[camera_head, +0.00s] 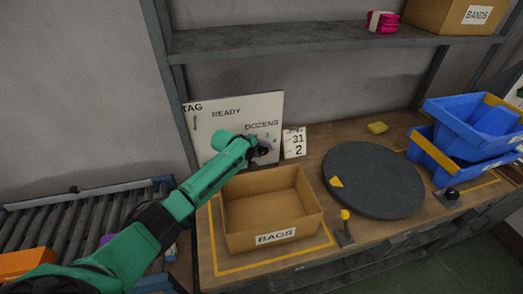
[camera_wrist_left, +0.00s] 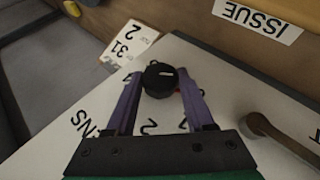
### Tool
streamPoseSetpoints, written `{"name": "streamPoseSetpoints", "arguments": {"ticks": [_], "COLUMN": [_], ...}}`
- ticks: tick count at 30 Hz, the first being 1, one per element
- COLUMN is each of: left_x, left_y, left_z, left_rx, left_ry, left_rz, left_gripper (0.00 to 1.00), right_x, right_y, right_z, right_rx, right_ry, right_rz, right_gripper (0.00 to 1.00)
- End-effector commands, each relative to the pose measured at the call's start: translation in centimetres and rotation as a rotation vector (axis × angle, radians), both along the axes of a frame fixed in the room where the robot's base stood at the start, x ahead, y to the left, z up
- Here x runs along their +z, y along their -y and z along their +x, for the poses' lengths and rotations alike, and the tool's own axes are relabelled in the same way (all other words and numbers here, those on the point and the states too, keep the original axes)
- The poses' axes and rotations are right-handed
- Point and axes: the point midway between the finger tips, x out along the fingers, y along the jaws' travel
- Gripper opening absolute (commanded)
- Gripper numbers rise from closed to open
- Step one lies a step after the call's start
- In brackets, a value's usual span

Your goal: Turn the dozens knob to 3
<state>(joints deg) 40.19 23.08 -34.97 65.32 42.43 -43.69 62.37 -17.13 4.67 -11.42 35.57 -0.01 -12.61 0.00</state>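The dozens knob is a round black knob with a white mark (camera_wrist_left: 160,80), on a white board (camera_head: 218,132) marked TAG, READY and DOZENS. My left gripper (camera_head: 262,148) is at the board below the word DOZENS and hides most of the knob in the head view. In the left wrist view the two purple fingers of this gripper (camera_wrist_left: 161,88) lie along both sides of the knob with no clear gap, so it looks shut on it. A few dial digits show around the knob, including a 2; others are partly covered. My right gripper is out of view.
A card reading 31 and 2 (camera_head: 294,143) stands right of the board. A dark round turntable (camera_head: 385,178) and blue bins (camera_head: 450,155) are to the right. A brown handle (camera_wrist_left: 262,127) sticks out beside the gripper.

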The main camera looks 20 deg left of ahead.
Motion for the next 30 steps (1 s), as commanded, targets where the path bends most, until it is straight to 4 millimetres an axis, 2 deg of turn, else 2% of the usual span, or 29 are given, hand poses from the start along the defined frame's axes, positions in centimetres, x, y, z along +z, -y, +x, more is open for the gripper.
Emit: {"name": "streamPoseSetpoints", "arguments": {"ticks": [1, 3, 4, 13, 22, 30], "left_x": [0.0, 0.0, 0.0, 0.2, 0.4, 0.1], "left_y": [0.0, 0.0, 0.0, 0.1, 0.3, 0.5], "left_z": [0.0, 0.0, 0.0, 0.0, 0.2, 0.4], "left_rx": [0.0, 0.0, 0.0, 0.0, 0.0, 0.0], "left_ry": [0.0, 0.0, 0.0, -0.021, -0.111, -0.217], "left_rz": [0.0, 0.0, 0.0, 0.031, 0.174, 0.345], "left_gripper": [0.3, 0.03, 0.0, 0.0, 0.0, 0.0], "right_x": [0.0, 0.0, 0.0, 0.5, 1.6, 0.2], "right_y": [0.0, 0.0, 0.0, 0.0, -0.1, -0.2], "right_z": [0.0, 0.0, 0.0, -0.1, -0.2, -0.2], "right_rx": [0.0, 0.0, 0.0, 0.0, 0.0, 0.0], "right_ry": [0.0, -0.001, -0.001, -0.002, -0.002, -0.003], "right_rz": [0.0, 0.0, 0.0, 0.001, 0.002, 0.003], "right_gripper": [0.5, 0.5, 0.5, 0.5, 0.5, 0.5]}}
